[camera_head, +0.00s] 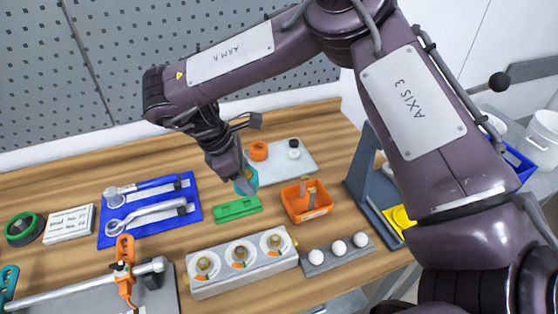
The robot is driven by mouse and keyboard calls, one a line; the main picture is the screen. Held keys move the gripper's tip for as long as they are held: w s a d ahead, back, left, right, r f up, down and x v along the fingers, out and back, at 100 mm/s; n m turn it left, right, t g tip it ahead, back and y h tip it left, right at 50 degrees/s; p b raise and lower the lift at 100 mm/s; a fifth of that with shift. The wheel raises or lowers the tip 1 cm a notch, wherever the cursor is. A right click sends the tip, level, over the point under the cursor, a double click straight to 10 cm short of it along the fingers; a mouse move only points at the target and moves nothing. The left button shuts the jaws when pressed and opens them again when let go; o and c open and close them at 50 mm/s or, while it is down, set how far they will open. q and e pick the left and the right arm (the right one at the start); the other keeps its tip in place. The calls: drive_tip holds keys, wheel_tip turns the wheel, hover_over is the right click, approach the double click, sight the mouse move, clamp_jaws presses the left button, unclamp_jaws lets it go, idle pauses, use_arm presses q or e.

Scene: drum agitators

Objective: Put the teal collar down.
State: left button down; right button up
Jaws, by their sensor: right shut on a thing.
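The teal collar (252,177) is a small ring-like part, partly hidden behind my right gripper. My right gripper (243,184) points down and is shut on the teal collar. It is over the back middle of the wooden bench (325,140), between the green block (237,208) and a pale tray (305,166). I cannot tell whether the collar touches a surface below it. My left gripper is not in view.
The tray holds an orange ring (258,151) and small black and white parts. An orange bin (318,212) stands right of the green block. A blue mat (113,232) with tools lies left. A grey block with gauges (215,289) is in front.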

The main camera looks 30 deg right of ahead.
drive_tip(key=w+d+r+n+t, duration=0.35)
drive_tip(key=w+d+n, duration=0.3)
drive_tip(key=n, duration=0.35)
wheel_tip(320, 180, up, 3)
drive_tip(key=n+t+y, duration=0.3)
drive_tip(key=n, duration=0.7)
hover_over(272, 165)
drive_tip(key=s, duration=0.2)
drive_tip(key=shift+g, duration=0.25)
drive_tip(key=f+b, duration=0.4)
drive_tip(key=f, duration=0.3)
drive_tip(key=f+b, duration=0.3)
drive_tip(key=f, duration=0.3)
drive_tip(key=shift+w+a+f+b, duration=0.15)
drive_tip(key=shift+a+f+b, duration=0.05)
drive_tip(key=shift+f+b, duration=0.2)
drive_tip(key=shift+f, duration=2.6)
drive_tip(key=o, duration=1.2)
